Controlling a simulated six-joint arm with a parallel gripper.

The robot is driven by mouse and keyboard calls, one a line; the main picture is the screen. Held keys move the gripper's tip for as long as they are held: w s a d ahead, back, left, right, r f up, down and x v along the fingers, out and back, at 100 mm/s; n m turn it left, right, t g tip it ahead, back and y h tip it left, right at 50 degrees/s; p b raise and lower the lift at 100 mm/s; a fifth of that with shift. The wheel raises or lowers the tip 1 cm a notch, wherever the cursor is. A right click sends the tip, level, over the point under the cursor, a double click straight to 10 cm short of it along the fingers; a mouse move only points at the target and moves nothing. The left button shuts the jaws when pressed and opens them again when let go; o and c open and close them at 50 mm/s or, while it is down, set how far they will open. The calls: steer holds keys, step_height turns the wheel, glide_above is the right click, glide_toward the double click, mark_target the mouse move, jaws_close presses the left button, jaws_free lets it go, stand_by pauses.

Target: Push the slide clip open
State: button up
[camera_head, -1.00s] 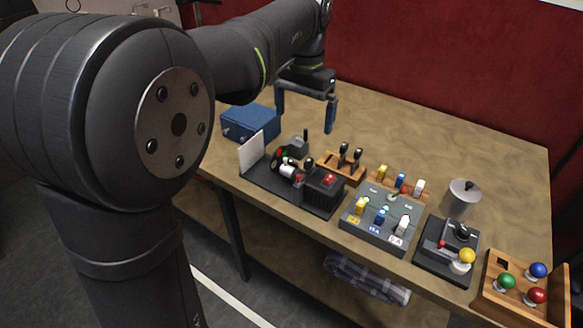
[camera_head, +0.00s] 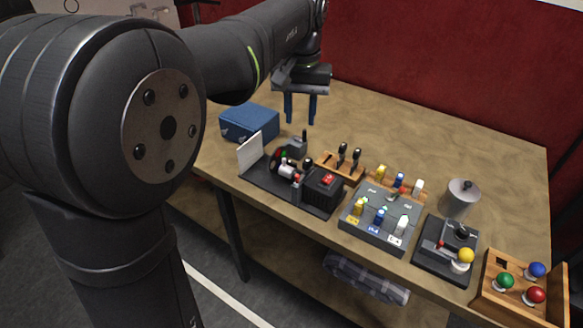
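I cannot pick out the slide clip for certain. A black device (camera_head: 262,190) near the table's left front edge carries a white upright card (camera_head: 250,152), a white cylinder, small red and green parts and a black box (camera_head: 322,190) with a red top; the clip may be part of it, but the details are too small to tell. My gripper (camera_head: 300,122) hangs above the table behind this device, pointing down. Its two blue fingers stand apart with nothing between them.
A blue box (camera_head: 249,124) stands left of my gripper. The back of the table is clear.

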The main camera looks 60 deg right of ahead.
mark_target(297, 175)
steer(key=f+n, duration=0.1)
steer(key=f, duration=0.4)
steer(key=f+n, duration=0.1)
steer(key=f, duration=0.5)
steer(key=f+n, duration=0.2)
steer(key=f, duration=0.4)
steer(key=shift+a+f, duration=0.15)
steer(key=shift+a, duration=0.1)
